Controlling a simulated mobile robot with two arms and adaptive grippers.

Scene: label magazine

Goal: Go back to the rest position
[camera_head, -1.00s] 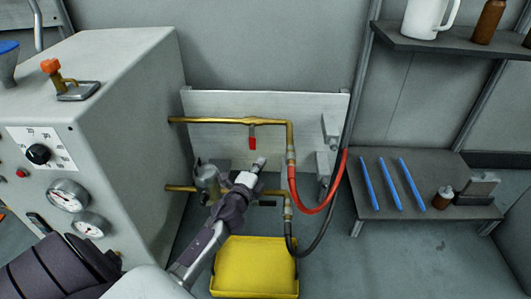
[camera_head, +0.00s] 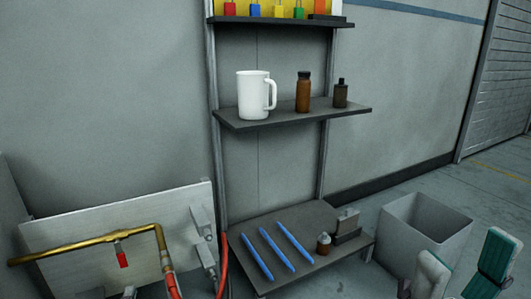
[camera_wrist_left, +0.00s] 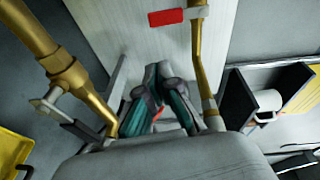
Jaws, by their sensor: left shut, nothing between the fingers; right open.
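My left gripper (camera_wrist_left: 158,82) shows in the left wrist view with its teal-padded fingers together and nothing between them. It is near the brass pipe (camera_wrist_left: 200,60) and a red handle (camera_wrist_left: 168,17), in front of a pale panel. In the head view only a small light tip of the left gripper (camera_head: 130,292) shows at the bottom edge, below the red handle (camera_head: 123,259); the rest is cut off. My right gripper (camera_head: 462,274) is at the bottom right of the head view, its two fingers apart and empty, in front of a grey bin.
The grey bin (camera_head: 408,232) stands on the floor at right. A shelf rack holds a white mug (camera_head: 252,95), brown bottles (camera_head: 303,92) and blue sticks (camera_head: 273,254). A red hose (camera_head: 222,265) hangs beside the rack. Floor at far right is clear.

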